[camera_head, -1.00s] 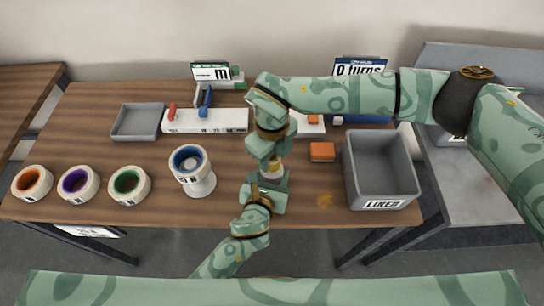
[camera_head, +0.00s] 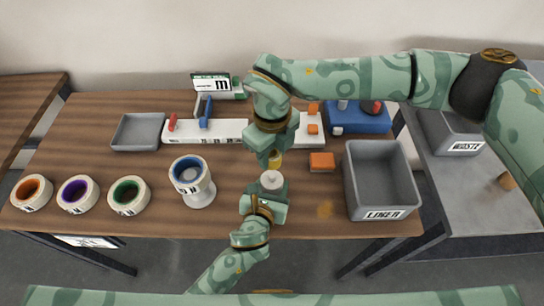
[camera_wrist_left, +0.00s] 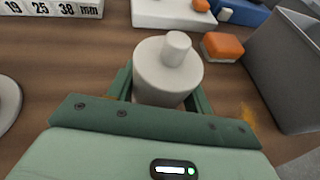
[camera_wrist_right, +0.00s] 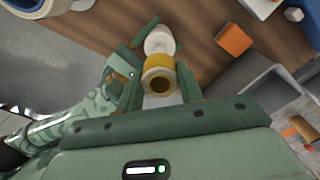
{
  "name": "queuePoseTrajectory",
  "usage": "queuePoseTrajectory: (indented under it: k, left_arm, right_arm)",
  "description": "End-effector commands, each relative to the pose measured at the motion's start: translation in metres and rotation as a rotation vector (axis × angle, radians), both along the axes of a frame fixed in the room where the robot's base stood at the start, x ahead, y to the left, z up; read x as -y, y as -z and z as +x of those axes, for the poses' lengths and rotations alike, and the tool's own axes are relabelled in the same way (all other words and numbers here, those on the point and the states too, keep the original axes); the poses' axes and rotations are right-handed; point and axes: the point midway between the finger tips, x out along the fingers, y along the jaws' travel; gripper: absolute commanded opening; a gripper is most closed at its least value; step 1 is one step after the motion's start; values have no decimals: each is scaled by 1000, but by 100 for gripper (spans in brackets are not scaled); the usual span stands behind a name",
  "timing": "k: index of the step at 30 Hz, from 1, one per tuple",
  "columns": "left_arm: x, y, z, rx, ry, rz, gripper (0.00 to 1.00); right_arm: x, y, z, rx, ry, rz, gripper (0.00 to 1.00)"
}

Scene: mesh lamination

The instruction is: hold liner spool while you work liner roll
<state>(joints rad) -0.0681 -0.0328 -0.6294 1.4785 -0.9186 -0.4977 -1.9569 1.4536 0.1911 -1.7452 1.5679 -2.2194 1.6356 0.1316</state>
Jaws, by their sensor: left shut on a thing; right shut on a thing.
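The white liner spool (camera_head: 272,181) stands above the table in my left gripper (camera_head: 266,197), which is shut on it. In the left wrist view the spool (camera_wrist_left: 168,75) is a wide white cylinder with a narrower top, between the fingers. My right gripper (camera_head: 274,152) is shut on a small yellow roll (camera_head: 275,160), apparently the liner roll, just behind the spool. In the right wrist view the yellow roll (camera_wrist_right: 158,80) shows its open core, with the spool (camera_wrist_right: 159,42) beyond it. I cannot tell whether the two touch.
An orange block (camera_head: 321,161) and a grey LINER bin (camera_head: 383,180) are to the right. A white stand with a blue-cored roll (camera_head: 192,178), several coloured rolls (camera_head: 129,195) and a grey tray (camera_head: 138,132) are left. White fixtures (camera_head: 215,131) and a blue base (camera_head: 360,121) stand behind.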

Motion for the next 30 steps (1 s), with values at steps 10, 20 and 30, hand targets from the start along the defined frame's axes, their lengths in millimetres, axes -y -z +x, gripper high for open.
queuePoseTrajectory:
  k: [10,20,30]
  left_arm:
    - [0,0,0,0,0,0,76]
    - [-1,-1,-4,0,0,1,76]
    - [-18,-28,-67,-1,1,0,76]
  right_arm:
    - [0,-2,0,-1,0,0,6]
    - [0,-1,0,-1,0,-1,6]
    - [0,-1,0,-1,0,-1,6]
